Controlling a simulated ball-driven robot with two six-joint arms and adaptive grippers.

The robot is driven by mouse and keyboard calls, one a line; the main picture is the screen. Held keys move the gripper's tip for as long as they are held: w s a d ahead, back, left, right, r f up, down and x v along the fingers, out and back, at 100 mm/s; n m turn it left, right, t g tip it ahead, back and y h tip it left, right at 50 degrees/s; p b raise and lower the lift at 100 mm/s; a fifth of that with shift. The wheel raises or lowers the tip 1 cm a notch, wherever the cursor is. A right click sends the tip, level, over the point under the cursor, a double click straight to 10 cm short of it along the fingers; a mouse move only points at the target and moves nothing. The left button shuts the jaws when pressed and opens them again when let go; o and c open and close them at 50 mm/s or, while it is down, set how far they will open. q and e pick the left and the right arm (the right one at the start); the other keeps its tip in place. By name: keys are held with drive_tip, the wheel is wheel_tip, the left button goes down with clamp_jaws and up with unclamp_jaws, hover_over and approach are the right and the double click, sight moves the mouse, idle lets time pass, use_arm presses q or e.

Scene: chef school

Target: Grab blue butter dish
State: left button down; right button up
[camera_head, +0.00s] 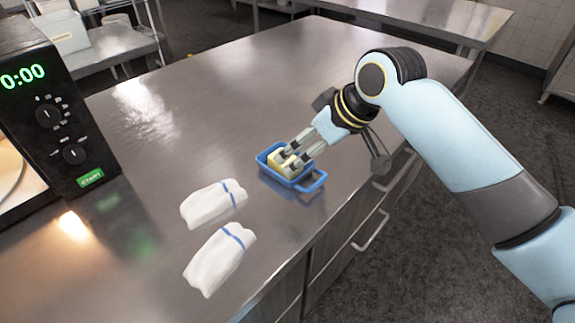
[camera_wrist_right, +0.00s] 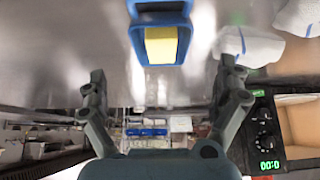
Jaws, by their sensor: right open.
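The blue butter dish (camera_head: 308,187) sits on the steel counter near its front edge, with a block of yellow butter (camera_head: 276,162) in it. A handle shows at its near right end. My right gripper (camera_head: 288,162) overlaps the dish and butter in the head view. In the right wrist view the dish (camera_wrist_right: 137,42) and butter (camera_wrist_right: 161,46) are at the top, beyond the fingertips of my right gripper (camera_wrist_right: 165,75). Its fingers are spread apart with nothing between them. I cannot tell whether a finger touches the dish. My left gripper is not in view.
Two folded white cloths with blue stripes, one (camera_head: 213,204) behind the other (camera_head: 219,260), lie left of the dish. A microwave (camera_head: 60,115) stands at the far left. The counter (camera_head: 225,95) behind the dish is clear. Drawers with handles are below the front edge.

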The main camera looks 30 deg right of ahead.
drive_tip(key=shift+x, duration=1.05)
drive_tip(key=x, duration=0.5)
drive_tip(key=shift+s+f, duration=0.2)
drive_tip(key=shift+f, duration=0.2)
drive_tip(key=c, duration=1.4)
drive_tip(key=shift+o, duration=0.2)
drive_tip(key=shift+r, duration=0.15)
